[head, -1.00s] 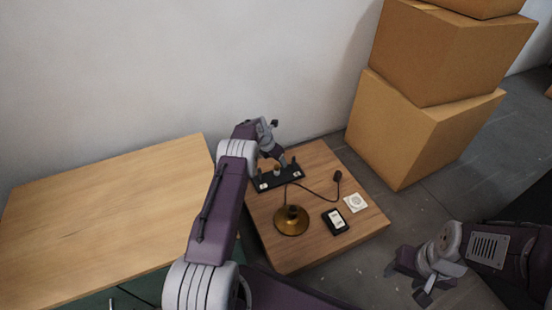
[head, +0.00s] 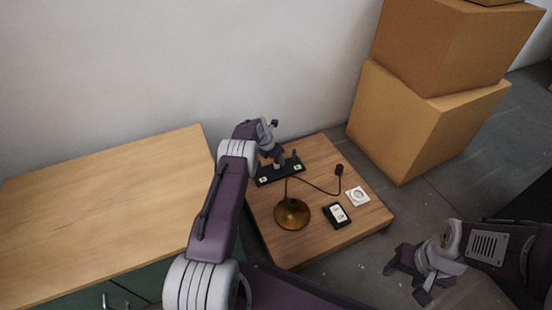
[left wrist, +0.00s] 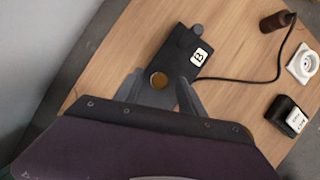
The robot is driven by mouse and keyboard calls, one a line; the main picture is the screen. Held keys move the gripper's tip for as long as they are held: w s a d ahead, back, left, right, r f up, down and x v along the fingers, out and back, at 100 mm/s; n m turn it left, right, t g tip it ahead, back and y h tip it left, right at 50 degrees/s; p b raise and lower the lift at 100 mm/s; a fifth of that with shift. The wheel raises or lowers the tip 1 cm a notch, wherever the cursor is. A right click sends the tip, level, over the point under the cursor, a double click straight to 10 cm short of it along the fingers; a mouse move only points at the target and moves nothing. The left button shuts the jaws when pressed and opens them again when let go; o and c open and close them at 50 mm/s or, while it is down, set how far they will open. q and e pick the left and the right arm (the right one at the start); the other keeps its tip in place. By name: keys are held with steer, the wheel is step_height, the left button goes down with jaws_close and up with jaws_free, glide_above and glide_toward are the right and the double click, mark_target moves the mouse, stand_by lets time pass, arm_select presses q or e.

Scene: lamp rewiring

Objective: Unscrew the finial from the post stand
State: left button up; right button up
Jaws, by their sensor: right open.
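The post stand (head: 265,181) is a black block at the back of the small wooden table, with upright posts and white labels. In the left wrist view the stand (left wrist: 175,58) shows a "B" label and a bare post. The round brass finial (left wrist: 158,80) shows end-on between the fingers of my left gripper (left wrist: 159,78). The fingers stand on either side of it with a small gap showing, so the gripper looks open around it. In the head view this gripper (head: 275,160) points down at the stand and hides part of it. My right gripper (head: 407,277) is open and empty, right of the table.
A brass lamp base (head: 291,214) with a dark cord stands on the small table (head: 315,239). A brown cord-end fitting (head: 339,170), a white round-faced plate (head: 358,196) and a black labelled box (head: 337,215) lie to the right. Cardboard boxes (head: 425,120) stand behind; a larger table (head: 100,210) is left.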

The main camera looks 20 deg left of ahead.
arm_select(q)
steer(key=p+v, duration=0.8)
steer(key=v, duration=0.1)
steer(key=shift+p, duration=0.3)
